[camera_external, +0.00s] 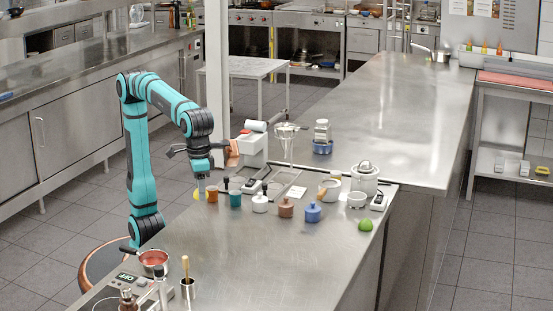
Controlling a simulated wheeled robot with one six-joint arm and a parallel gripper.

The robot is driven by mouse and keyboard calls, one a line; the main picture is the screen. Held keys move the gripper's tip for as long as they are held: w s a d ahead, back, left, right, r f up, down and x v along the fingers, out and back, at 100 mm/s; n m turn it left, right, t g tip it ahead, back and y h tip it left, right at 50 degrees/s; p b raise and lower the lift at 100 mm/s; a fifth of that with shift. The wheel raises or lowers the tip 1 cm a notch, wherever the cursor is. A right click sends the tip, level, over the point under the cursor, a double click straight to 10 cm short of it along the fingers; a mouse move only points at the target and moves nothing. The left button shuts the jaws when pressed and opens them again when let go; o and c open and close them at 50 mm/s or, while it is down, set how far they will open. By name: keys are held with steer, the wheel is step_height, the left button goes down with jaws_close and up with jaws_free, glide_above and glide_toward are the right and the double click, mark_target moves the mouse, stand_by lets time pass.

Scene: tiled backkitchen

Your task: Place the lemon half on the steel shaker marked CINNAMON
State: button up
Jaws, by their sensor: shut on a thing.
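My gripper (201,186) points down over the far left part of the near steel counter (290,250). It is shut on a small yellow thing, which looks like the lemon half (199,195), at its fingertips. Whether the lemon half touches anything below is too small to tell. An orange-brown jar (212,195) stands close to the right of it. I cannot make out a steel shaker marked CINNAMON; no such label is readable in this view.
A row of small pots runs right from my gripper: teal (235,199), white (260,204), brown (286,208) and blue (313,212). A green lime (366,225) lies at the right. A red pan (153,260) stands near left. The counter's middle front is clear.

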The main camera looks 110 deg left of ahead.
step_height(320, 180, up, 19)
steer(key=w+a+n, duration=0.3)
steer(key=w+a, duration=0.4)
steer(key=a, duration=0.5)
steer(key=w+a+r+n, duration=0.1)
steer(key=w+a+n, duration=0.4)
steer(key=a, duration=0.6)
steer(key=w+a+n, duration=0.2)
steer(key=w+a, duration=0.6)
steer(key=a, duration=0.4)
steer(key=n, duration=0.8)
glide_above(323, 121)
step_height(323, 121, down, 2)
steer(key=f, duration=0.1)
steer(key=shift+a+f, duration=0.15)
steer(key=shift+f, duration=6.3)
steer(key=shift+f, duration=0.45)
steer(key=o, duration=1)
steer(key=shift+c, duration=0.2)
